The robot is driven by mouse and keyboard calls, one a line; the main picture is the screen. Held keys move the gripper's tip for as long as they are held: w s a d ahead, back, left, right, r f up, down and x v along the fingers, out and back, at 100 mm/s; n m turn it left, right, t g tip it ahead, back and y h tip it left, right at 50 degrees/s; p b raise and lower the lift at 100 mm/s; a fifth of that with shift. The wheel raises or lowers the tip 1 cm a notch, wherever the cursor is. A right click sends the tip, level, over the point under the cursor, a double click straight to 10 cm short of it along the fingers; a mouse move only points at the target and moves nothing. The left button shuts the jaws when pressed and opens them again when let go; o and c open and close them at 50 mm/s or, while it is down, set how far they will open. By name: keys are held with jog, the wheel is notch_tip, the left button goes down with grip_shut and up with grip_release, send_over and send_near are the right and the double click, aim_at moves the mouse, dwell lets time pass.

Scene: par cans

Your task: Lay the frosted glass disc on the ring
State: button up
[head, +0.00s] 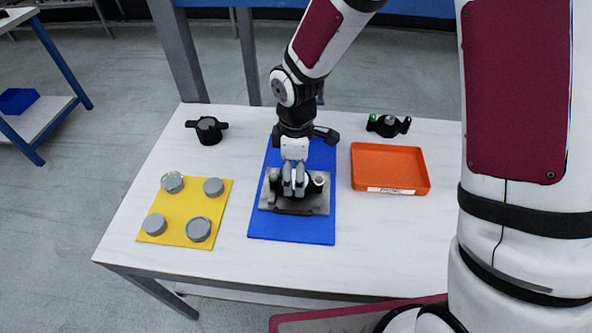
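Several round grey discs sit near the corners of a yellow mat (187,216) at the left of the table. The far left one (172,182) looks paler and glassier than the others, but I cannot tell surely which is frosted glass. A dark fixture (317,186) with upright end posts stands on a grey plate (309,206) on the blue mat (292,230); I cannot make out a ring on it. My gripper (293,190) points down over the middle of this fixture, its fingers close together. Whether anything is between the fingertips is hidden.
An orange tray (421,188), seemingly empty, lies right of the blue mat. The white table's (390,240) front right is clear.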

jog(key=shift+r, duration=0.1)
notch_tip(320, 180, up, 12)
dwell(0.6)
dwell(0.4)
